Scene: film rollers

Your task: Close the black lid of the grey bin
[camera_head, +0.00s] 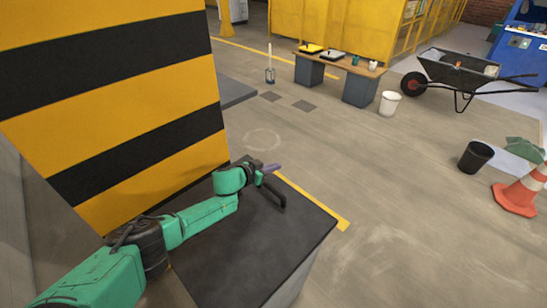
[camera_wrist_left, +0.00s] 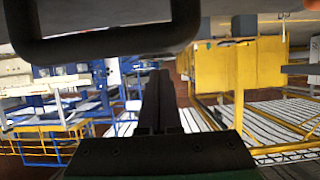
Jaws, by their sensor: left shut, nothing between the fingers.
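The black lid (camera_head: 255,245) lies over the top of the grey bin (camera_head: 292,288) and looks flat; I cannot tell whether a gap remains under it. A black handle (camera_head: 273,193) stands on the lid near its far edge. It also shows large across the top of the left wrist view (camera_wrist_left: 110,45). My left gripper (camera_head: 272,168) is just beside the handle, over the lid's far part. Its fingers, seen in the left wrist view (camera_wrist_left: 160,85), are shut together and empty. I cannot tell whether they touch the handle. My right gripper is not in view.
A yellow and black striped panel (camera_head: 130,110) stands right along the lid's left side. Open floor lies to the right, with a black bucket (camera_head: 476,157), an orange and white cone (camera_head: 522,193), a white bucket (camera_head: 389,103) and a wheelbarrow (camera_head: 455,70) farther off.

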